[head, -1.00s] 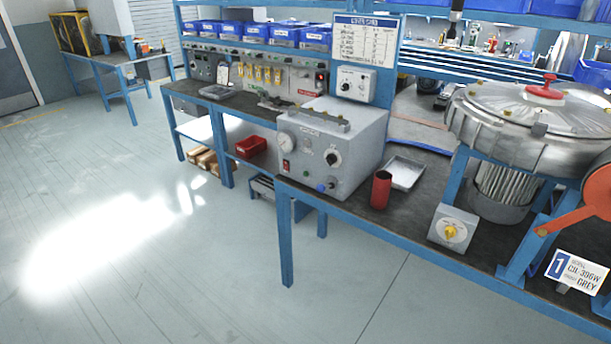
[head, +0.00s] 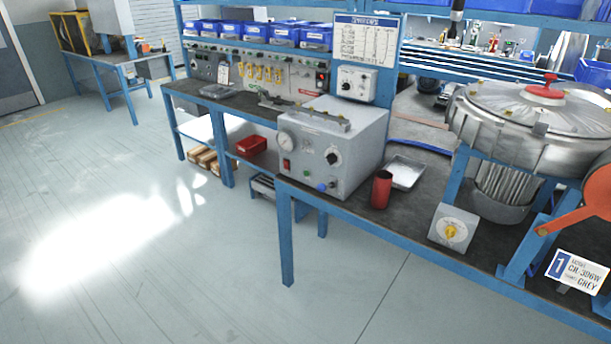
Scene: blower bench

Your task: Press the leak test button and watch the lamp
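A grey test box (head: 345,130) stands on the dark bench top near the middle of the head view. Its front has a round gauge (head: 285,139), a red switch (head: 286,165), a black knob (head: 333,157) and a blue button or knob (head: 320,187) low down. The lettering is too small to read, so I cannot tell which control is the leak test button. I cannot make out a lit lamp on this box. A small red spot (head: 321,76) shows on the back panel. Neither of my grippers is in view.
A red cup (head: 381,190) and a metal tray (head: 405,171) stand right of the box. A small box with a yellow knob (head: 451,232) and a large metal blower housing (head: 535,125) are further right. The floor (head: 190,265) in front is clear.

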